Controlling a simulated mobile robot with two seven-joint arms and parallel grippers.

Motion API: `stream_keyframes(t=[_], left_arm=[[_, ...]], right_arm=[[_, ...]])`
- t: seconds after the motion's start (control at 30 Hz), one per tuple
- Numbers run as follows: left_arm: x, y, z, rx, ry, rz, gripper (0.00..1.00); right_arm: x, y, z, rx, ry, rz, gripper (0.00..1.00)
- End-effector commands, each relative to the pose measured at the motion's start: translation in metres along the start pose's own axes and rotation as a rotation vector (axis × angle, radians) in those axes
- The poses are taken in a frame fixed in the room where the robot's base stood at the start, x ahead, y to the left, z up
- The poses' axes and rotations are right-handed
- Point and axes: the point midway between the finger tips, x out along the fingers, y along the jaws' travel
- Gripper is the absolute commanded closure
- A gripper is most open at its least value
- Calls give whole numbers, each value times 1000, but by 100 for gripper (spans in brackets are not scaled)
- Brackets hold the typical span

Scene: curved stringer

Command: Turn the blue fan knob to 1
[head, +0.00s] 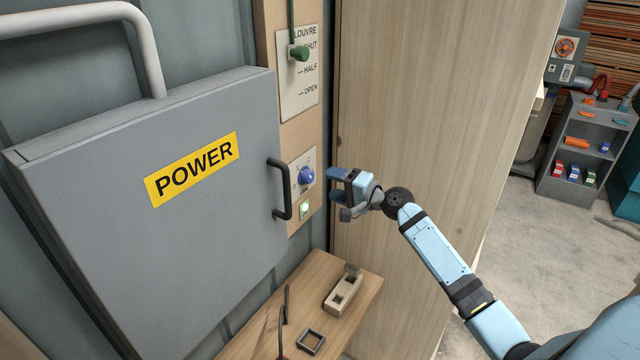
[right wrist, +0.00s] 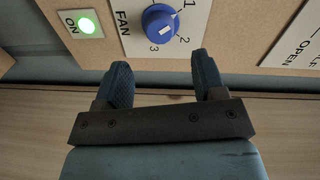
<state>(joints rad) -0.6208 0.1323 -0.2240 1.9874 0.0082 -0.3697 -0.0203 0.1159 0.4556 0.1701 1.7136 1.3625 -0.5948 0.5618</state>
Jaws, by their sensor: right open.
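The blue fan knob (head: 306,175) is on a pale plate on the wooden panel, right of the grey power box. In the right wrist view the knob (right wrist: 158,22) shows a white mark on its face, with 1, 2 and 3 around it and FAN beside it. I cannot tell which number the mark points to. My right gripper (head: 335,182) is open and empty, just right of the knob and apart from it. In the right wrist view its two blue fingertips (right wrist: 161,66) are spread below the knob. My left gripper is not in view.
A lit green button (head: 304,208) is below the knob. The power box's black handle (head: 281,190) stands out close to the knob's left. A green louvre lever (head: 299,53) is above. A wooden shelf (head: 262,335) with a wooden block and small tools is below.

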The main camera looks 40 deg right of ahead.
Motion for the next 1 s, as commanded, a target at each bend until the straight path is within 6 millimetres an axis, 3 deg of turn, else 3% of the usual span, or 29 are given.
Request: stream_keyframes(t=[0.2, 0.4, 1.0], left_arm=[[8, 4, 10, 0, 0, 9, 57], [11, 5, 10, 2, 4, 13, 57], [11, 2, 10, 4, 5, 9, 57]], right_arm=[[-47, 3, 1, -1, -1, 2, 36], [-70, 2, 0, 0, 0, 1, 36], [-74, 0, 0, 1, 0, 0, 36]])
